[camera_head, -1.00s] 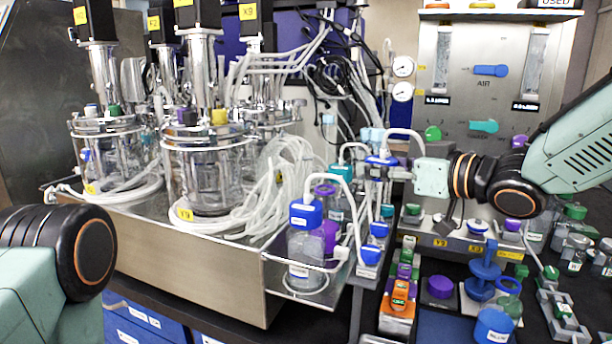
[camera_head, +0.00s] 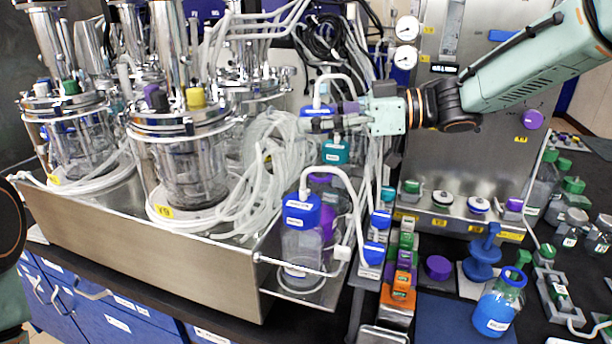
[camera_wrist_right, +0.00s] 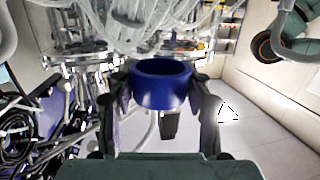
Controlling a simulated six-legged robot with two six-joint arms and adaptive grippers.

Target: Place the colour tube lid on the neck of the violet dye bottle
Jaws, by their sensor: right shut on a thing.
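The blue colour tube lid (camera_head: 316,110) is held between the fingers of my right gripper (camera_head: 328,122). A white tube loops up from it. In the right wrist view the lid (camera_wrist_right: 162,88) sits between both fingers, like a blue ring. The violet dye bottle (camera_head: 326,221) stands in the tray, partly hidden behind a clear bottle with a blue lid. Its violet neck (camera_head: 321,178) shows below the lid, and the two are apart. My left gripper is out of view.
The blue-lidded clear bottle (camera_head: 300,235) and its white tube stand in front of the violet bottle. A teal lid (camera_head: 335,152) is close behind, below my right gripper. White hoses (camera_head: 265,165) bunch to the left. A blue dye bottle (camera_head: 497,305) stands front right.

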